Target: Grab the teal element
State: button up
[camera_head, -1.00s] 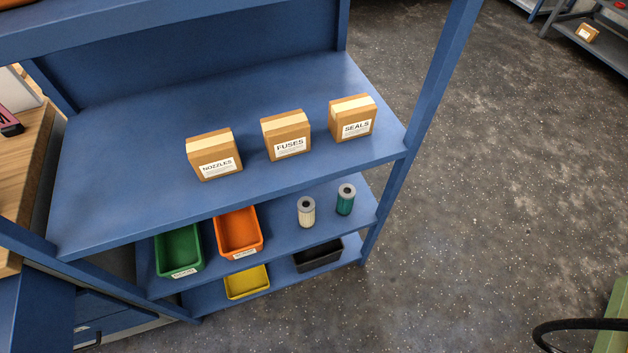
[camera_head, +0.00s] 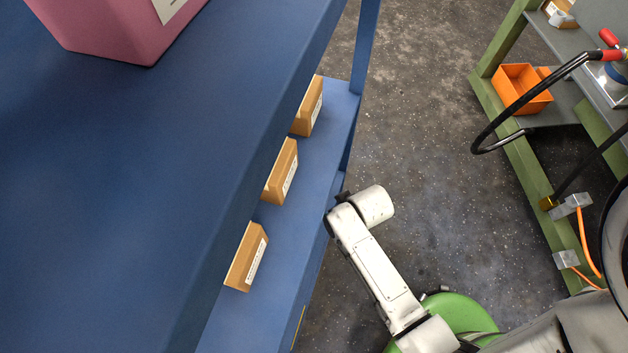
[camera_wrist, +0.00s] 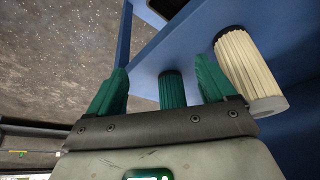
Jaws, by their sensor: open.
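The teal element (camera_wrist: 172,90), a ribbed cylinder, shows in the wrist view between the two fingers of my gripper (camera_wrist: 162,66). The gripper is open, with green fingers on either side of the element. Its near end is hidden behind the gripper's dark bar. Whether the element lies fully within the jaws or touches a finger I cannot tell. In the head view the gripper and the teal element are hidden; only my white arm shows, reaching to the edge of the blue shelf.
A cream ribbed element (camera_wrist: 248,70) stands close beside the right finger on the blue shelf (camera_wrist: 180,45). A green-framed bench with an orange bin (camera_head: 521,88) is at the right. Open floor (camera_head: 420,130) lies between.

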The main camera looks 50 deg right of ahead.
jog(key=w, duration=0.2)
jog(key=w+d, duration=0.1)
jog(key=w, duration=0.4)
jog(key=shift+w+d, duration=0.25)
jog(key=shift+w, duration=0.1)
jog(key=w, duration=0.1)
jog(key=w+d, duration=0.1)
jog(key=w, duration=0.2)
jog(key=shift+w+d+b, duration=0.2)
jog(key=shift+d+b, duration=0.05)
jog(key=shift+b, duration=0.05)
jog(key=shift+w+f, duration=0.1)
jog(key=shift+f, duration=0.45)
jog(key=shift+c, duration=0.3)
jog(key=c, duration=1.1)
